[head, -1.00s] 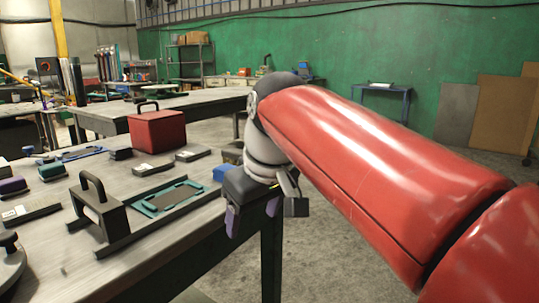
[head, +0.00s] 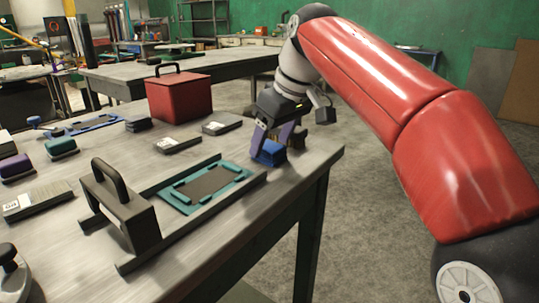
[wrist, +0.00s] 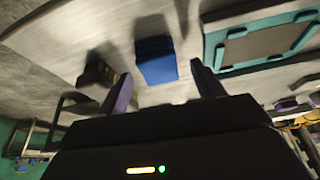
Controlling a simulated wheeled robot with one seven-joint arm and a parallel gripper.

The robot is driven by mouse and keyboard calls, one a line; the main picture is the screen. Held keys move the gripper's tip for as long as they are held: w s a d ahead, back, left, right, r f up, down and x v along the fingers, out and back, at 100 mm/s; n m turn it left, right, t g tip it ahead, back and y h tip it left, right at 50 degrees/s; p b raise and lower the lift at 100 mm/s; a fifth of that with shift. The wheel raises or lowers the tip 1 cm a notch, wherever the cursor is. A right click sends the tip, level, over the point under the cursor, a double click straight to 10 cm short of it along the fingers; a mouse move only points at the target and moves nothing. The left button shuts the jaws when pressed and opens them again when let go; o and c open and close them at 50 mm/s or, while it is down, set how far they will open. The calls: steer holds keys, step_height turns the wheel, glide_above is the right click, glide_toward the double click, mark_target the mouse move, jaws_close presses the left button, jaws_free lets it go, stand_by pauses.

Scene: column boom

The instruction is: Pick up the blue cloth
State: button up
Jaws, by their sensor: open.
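The blue cloth (head: 268,152) is a small, blocky, folded blue piece near the right end of the workbench. It also shows in the wrist view (wrist: 156,62), upper middle, lying on the bench top. My gripper (head: 278,140) is open, with purple fingers pointing down at the cloth. In the head view the fingers overlap the cloth and partly hide it. In the wrist view the cloth lies ahead of the gap between the fingers (wrist: 165,92), and nothing is between them. I cannot tell whether a finger touches the cloth.
A teal-framed tray (head: 243,172) lies close to the cloth. A dark block (head: 297,137) stands just behind it. A red box (head: 180,97) with a handle and a black handled block (head: 120,205) stand on the bench (head: 205,235). The bench's right edge is near.

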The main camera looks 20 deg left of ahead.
steer(key=shift+w+a+f, duration=0.1)
steer(key=shift+a+f, duration=0.1)
steer(key=shift+f, duration=0.5)
steer(key=c, duration=1.1)
steer(key=shift+o, duration=0.2)
steer(key=shift+r, duration=0.15)
